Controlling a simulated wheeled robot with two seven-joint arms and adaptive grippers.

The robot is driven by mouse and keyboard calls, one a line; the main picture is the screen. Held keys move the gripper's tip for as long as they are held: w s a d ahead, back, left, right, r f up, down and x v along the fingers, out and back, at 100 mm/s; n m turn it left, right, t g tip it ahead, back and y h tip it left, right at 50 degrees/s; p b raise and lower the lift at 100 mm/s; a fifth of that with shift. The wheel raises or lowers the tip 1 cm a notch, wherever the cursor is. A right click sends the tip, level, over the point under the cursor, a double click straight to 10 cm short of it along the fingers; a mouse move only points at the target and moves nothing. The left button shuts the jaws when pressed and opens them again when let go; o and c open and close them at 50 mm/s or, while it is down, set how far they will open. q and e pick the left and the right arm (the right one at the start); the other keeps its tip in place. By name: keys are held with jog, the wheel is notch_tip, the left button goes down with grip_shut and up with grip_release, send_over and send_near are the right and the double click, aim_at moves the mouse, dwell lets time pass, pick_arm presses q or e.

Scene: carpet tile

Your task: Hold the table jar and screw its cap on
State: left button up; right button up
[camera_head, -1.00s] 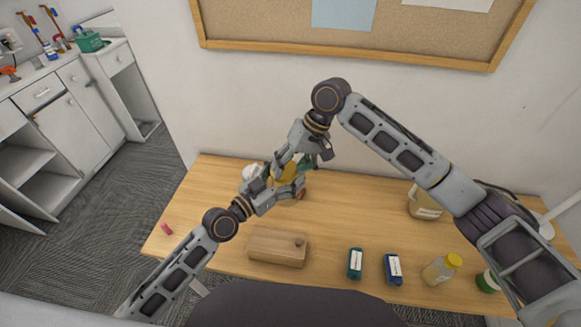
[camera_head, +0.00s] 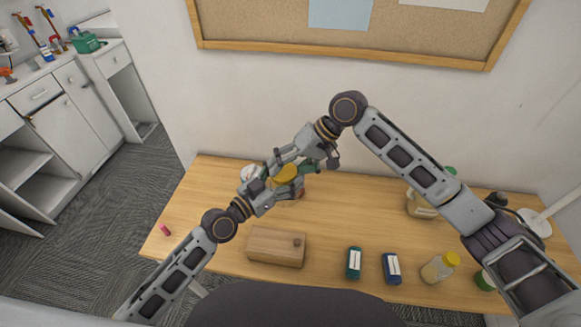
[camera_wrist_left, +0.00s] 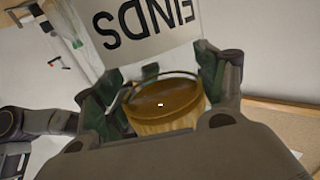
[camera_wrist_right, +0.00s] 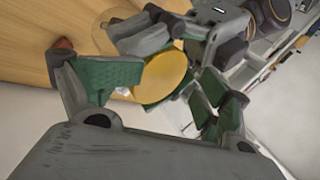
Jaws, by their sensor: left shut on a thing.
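The yellow cap (camera_head: 285,174) sits at the top of the jar, above my left gripper (camera_head: 276,190). My left gripper is shut on the jar, whose white label (camera_wrist_left: 150,25) reads "FINDS" upside down in the left wrist view. The cap's shaded underside and ribbed side (camera_wrist_left: 165,125) show there between the left fingers. In the right wrist view the cap's round top (camera_wrist_right: 162,75) faces me. My right gripper (camera_wrist_right: 155,95) is open, with its green pads apart on either side of the cap. I cannot tell how tightly the cap is seated. Most of the jar is hidden by the grippers.
A wooden box (camera_head: 276,246) lies in front of the grippers. A pink piece (camera_head: 165,230) lies at the left edge.

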jog(key=shift+w+d, duration=0.15)
jog(key=shift+d, duration=0.05)
jog(key=shift+a+r, duration=0.1)
jog(key=shift+r, duration=2.15)
jog(key=shift+r, duration=0.1)
jog(key=shift+c, duration=0.4)
